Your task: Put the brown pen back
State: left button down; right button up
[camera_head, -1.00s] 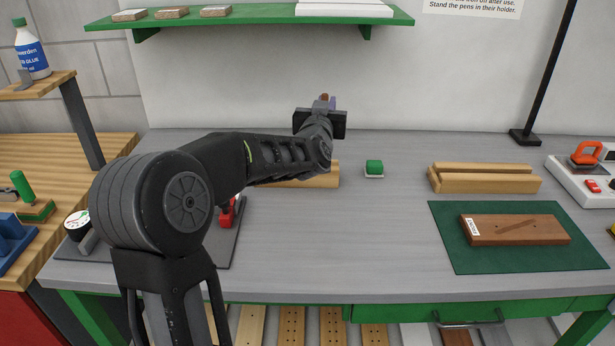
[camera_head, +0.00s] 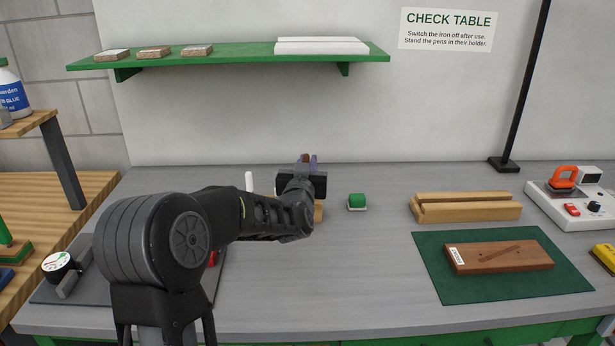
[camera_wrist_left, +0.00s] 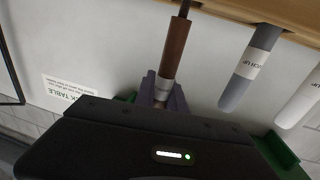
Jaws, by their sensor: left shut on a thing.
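My left gripper (camera_head: 306,170) is shut on the brown pen (camera_head: 305,158), at the back of the grey bench. In the left wrist view the brown pen (camera_wrist_left: 172,60) is clamped between purple finger pads (camera_wrist_left: 162,92), its narrow dark end pointing at the wooden pen holder (camera_wrist_left: 270,8). I cannot tell whether that end is in the holder. A grey pen (camera_wrist_left: 250,68) and a white pen (camera_wrist_left: 300,98) stand in the holder. In the head view my arm hides most of the holder (camera_head: 318,213); the white pen (camera_head: 249,181) shows beside it. My right gripper is out of view.
Farther right are a grooved wooden block (camera_head: 465,207), a green mat (camera_head: 450,285) with a brown board (camera_head: 500,257), and an iron station (camera_head: 575,200). A green shelf (camera_head: 230,60) hangs above.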

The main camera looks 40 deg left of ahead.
pick_arm(q)
notch_tip(320, 180, down, 4)
jog(key=shift+r, duration=0.2)
jog(key=shift+f+b, duration=0.6)
jog(key=shift+b, duration=0.1)
jog(key=c, duration=1.4)
grip_release()
jog(key=shift+r, duration=0.1)
jog(key=shift+r, duration=0.1)
jog(key=v, duration=1.2)
jog(key=shift+r, duration=0.35)
